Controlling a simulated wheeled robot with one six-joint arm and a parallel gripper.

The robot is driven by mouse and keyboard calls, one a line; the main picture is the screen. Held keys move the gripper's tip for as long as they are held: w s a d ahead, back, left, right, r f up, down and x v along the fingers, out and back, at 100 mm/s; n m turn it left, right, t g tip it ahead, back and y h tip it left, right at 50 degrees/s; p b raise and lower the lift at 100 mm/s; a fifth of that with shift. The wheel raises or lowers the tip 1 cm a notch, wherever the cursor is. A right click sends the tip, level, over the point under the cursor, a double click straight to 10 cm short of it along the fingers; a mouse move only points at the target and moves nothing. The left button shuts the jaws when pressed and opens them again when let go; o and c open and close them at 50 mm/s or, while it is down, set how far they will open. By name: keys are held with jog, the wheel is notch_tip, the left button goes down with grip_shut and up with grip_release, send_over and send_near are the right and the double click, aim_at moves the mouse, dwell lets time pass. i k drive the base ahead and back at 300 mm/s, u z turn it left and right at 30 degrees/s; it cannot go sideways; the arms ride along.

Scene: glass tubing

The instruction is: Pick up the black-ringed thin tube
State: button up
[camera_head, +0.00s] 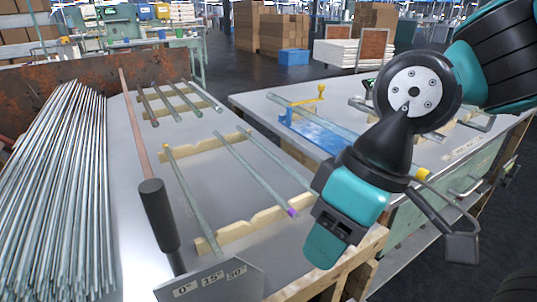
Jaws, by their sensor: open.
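My gripper (322,252) hangs at the right of the front table, pointing down beside the near wooden rack, and its fingers are mostly hidden by its own teal body. It appears empty. On the middle wooden racks lie several thin glass tubes: one with a yellow ring (185,190) at its far end, one with a purple ring (258,175) at its near end, and one beside it partly hidden by my arm. A far group of short tubes (166,104) rests on the back racks, left of my gripper. Some have dark ends, but I cannot tell which bears a black ring.
A dense bundle of glass rods (55,190) fills the left side. A second table (265,105) at right holds a blue mat (315,134) and a yellow-topped fixture (320,92).

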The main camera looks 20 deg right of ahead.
aim_at(301, 180)
jog(key=k, duration=1.2)
jog(key=z, duration=0.9)
jog(key=i, duration=1.05)
jog(key=u, duration=0.55)
jog(key=i, duration=0.7)
jog(key=u, duration=0.85)
